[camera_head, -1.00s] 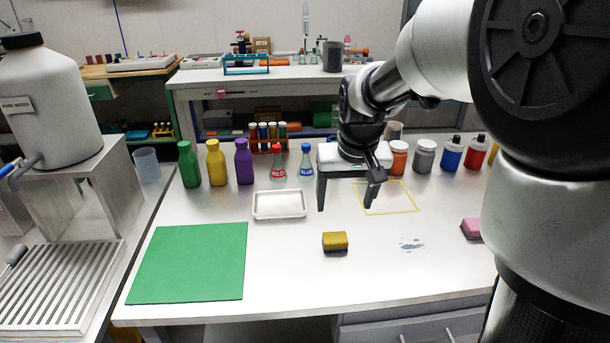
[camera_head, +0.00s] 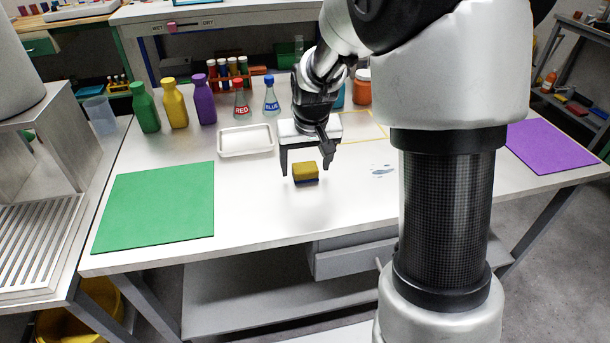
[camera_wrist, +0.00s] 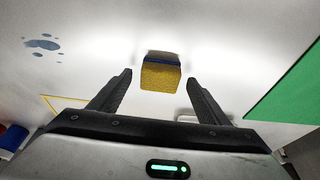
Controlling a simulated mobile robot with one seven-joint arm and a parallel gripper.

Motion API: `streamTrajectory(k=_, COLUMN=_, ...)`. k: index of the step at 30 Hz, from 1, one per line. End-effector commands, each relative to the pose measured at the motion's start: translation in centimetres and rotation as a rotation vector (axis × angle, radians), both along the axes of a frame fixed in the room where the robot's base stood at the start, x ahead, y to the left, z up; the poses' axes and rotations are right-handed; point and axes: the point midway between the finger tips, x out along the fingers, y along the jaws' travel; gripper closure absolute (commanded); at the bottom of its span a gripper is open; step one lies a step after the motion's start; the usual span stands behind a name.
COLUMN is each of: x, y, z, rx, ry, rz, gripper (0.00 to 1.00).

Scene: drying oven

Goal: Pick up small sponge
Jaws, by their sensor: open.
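The small sponge (camera_head: 306,172) is a yellow block with a dark blue layer. It lies on the white table, just in front of and below my gripper (camera_head: 305,172) in the head view. In the wrist view the sponge (camera_wrist: 160,74) lies beyond the fingertips, between their lines and nearer the middle. My gripper (camera_wrist: 158,80) is open and empty, with one finger to each side. I cannot tell its exact height above the table.
A white tray (camera_head: 246,140) stands behind the sponge to the left, and a green mat (camera_head: 155,207) lies at the left. Bottles, including a purple one (camera_head: 204,100), stand at the back. A blue stain (camera_head: 383,171) is to the right. A purple mat (camera_head: 548,146) lies far right.

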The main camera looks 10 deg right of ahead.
Motion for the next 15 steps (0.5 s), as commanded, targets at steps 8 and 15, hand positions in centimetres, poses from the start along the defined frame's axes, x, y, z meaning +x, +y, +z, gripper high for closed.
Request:
streamTrajectory(k=8, x=0.26, y=-0.01, z=-0.56, rx=0.0, ry=-0.002, rz=0.0, gripper=0.3)
streamTrajectory(k=15, x=0.23, y=-0.02, z=-0.57, rx=0.0, ry=-0.001, rz=0.0, gripper=0.7)
